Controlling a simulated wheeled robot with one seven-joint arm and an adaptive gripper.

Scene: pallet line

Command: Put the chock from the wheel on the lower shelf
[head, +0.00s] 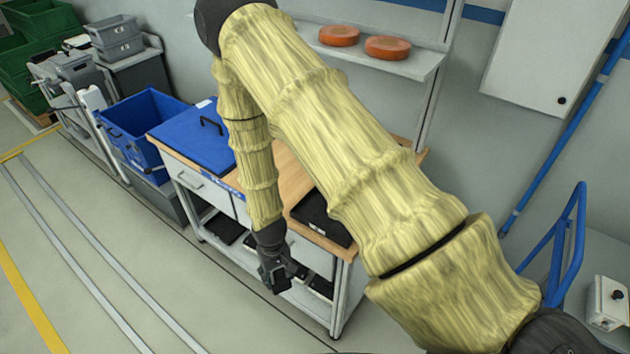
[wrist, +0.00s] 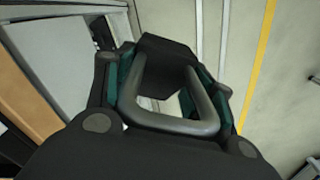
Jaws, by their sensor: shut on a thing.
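My gripper (head: 283,278) hangs in front of the workbench, at the level of its lower part, in the head view. In the wrist view my gripper (wrist: 170,88) is shut on the chock (wrist: 165,52), a dark block with a grey loop handle. The block sits between the two fingers and the handle points back toward the palm. In the head view the chock is hard to tell from the dark fingers. The workbench's lower shelf (head: 305,307) is pale and partly hidden behind my gripper. No wheel can be made out.
The workbench top (head: 288,176) carries a blue case (head: 195,140) and a black tray (head: 318,218). Dark flat things lie under the top. A blue bin (head: 145,118) stands at left. Orange discs (head: 387,48) lie on a wall shelf. The floor in front is clear.

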